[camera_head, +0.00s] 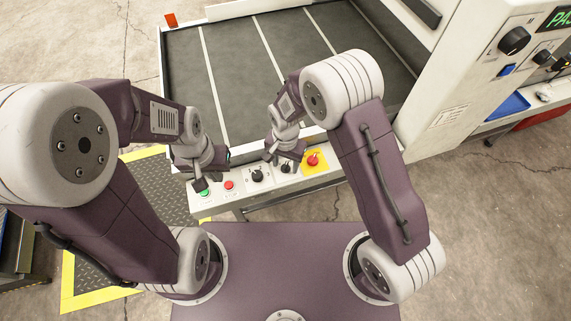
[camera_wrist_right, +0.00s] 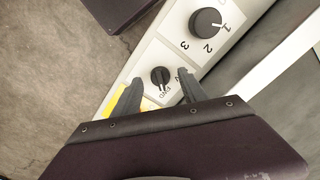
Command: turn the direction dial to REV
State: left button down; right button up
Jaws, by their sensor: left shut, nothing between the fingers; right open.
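The direction dial (camera_wrist_right: 160,76) is the small black knob on the white control panel (camera_head: 218,207). In the head view the dial (camera_head: 286,168) sits left of the red stop button. In the wrist view its light mark points toward the bottom of the picture, toward small lettering that I cannot read for sure. My right gripper (camera_wrist_right: 160,93) is open, with its two dark fingers on either side of the dial in that view; I cannot tell whether they touch it. My left gripper (camera_head: 201,186) is shut and empty, above the panel's left end by the green button.
A larger numbered dial (camera_wrist_right: 207,22), also in the head view (camera_head: 257,175), is beside the direction dial. A green button (camera_head: 205,193), a red button (camera_head: 229,185) and a red stop button (camera_head: 313,160) share the panel. A dark conveyor belt (camera_head: 240,65) lies behind.

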jog(key=shift+f, duration=0.35)
grip_shut()
jog(key=shift+r, duration=0.1)
jog(key=n+p, duration=0.1)
jog(key=n, duration=0.2)
jog(key=shift+p, duration=0.3)
jog(key=n+p, duration=0.1)
jog(key=n, duration=0.3)
jog(key=shift+n+p, duration=0.3)
jog(key=n+p, duration=0.1)
jog(key=n, duration=0.3)
jog(key=shift+n+p, duration=0.45)
jog(key=shift+n, duration=1.65)
